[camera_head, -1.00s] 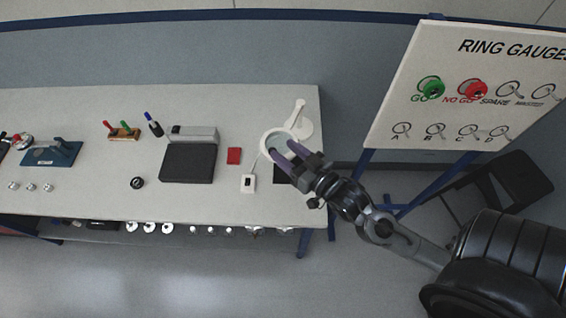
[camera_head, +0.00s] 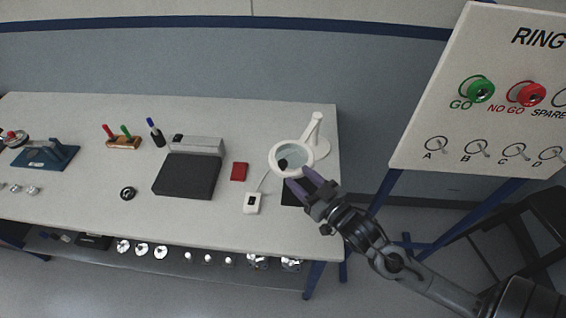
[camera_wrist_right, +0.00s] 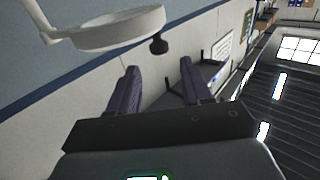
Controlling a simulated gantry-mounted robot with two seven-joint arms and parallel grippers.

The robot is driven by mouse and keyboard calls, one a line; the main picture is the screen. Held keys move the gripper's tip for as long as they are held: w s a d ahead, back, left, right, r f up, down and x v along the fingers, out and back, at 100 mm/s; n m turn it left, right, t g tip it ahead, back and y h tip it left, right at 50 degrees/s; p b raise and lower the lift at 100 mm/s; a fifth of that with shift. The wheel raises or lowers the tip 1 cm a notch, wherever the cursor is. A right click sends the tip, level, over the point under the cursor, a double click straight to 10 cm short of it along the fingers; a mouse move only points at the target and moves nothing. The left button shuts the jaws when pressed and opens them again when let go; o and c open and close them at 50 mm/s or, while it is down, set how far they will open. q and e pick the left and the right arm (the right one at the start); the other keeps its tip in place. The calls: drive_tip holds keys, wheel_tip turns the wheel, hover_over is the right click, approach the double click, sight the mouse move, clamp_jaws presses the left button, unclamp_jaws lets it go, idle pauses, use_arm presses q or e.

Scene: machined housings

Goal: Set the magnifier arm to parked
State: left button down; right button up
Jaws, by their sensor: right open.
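The magnifier arm (camera_head: 314,129) is white, with a round base at the bench's right end. Its ring-shaped lens head (camera_head: 292,157) reaches to the front left over the bench. A dark knob (camera_head: 283,164) shows at the ring. In the right wrist view the white ring head (camera_wrist_right: 118,28) is at upper left, with the dark knob (camera_wrist_right: 158,45) beyond the fingertips. My right gripper (camera_head: 300,183) is open and empty, its purple fingers just in front of the ring; in the wrist view its fingers (camera_wrist_right: 159,70) stand apart with nothing between them. My left gripper is not in view.
A dark pad (camera_head: 292,194) lies below the ring. A white switch box (camera_head: 252,203) and a red block (camera_head: 239,171) are to its left, then a black plate (camera_head: 187,176). The ring gauge board (camera_head: 430,120) stands at right. The bench front is mostly clear.

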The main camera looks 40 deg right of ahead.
sight(283, 162)
drive_tip(key=shift+w, duration=3.9)
clamp_jaws()
drive_tip(key=shift+r, duration=0.1)
